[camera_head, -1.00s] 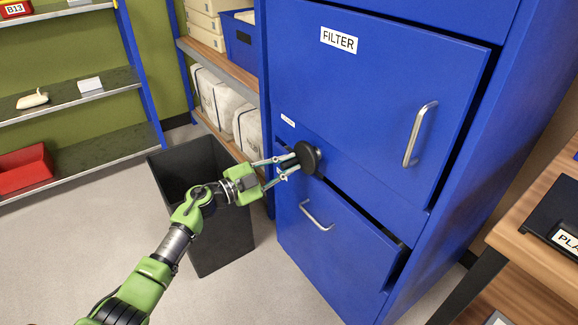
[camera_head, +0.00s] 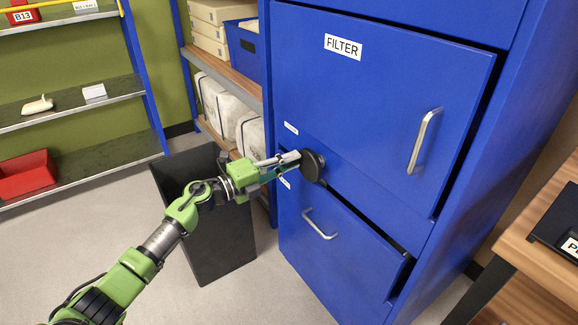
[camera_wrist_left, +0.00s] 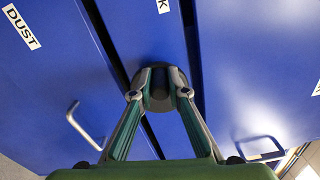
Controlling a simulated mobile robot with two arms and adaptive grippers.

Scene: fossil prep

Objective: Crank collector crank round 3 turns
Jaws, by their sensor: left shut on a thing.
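The collector crank (camera_head: 313,165) is a dark round knob on the front of the blue collector cabinet (camera_head: 370,85), between the FILTER door and the lower drawer. My left gripper (camera_head: 296,161) reaches it from the left and is shut on it. In the left wrist view the two fingertips (camera_wrist_left: 158,82) press on either side of the dark crank knob (camera_wrist_left: 158,101), and the fingers hide part of it. My right gripper is not in view.
A dark open bin (camera_head: 222,245) stands below my left arm. The lower drawer (camera_head: 335,240) has a metal handle and sits slightly ajar. Shelves (camera_head: 85,125) stand at the left, and a wooden bench (camera_head: 535,260) is at the right.

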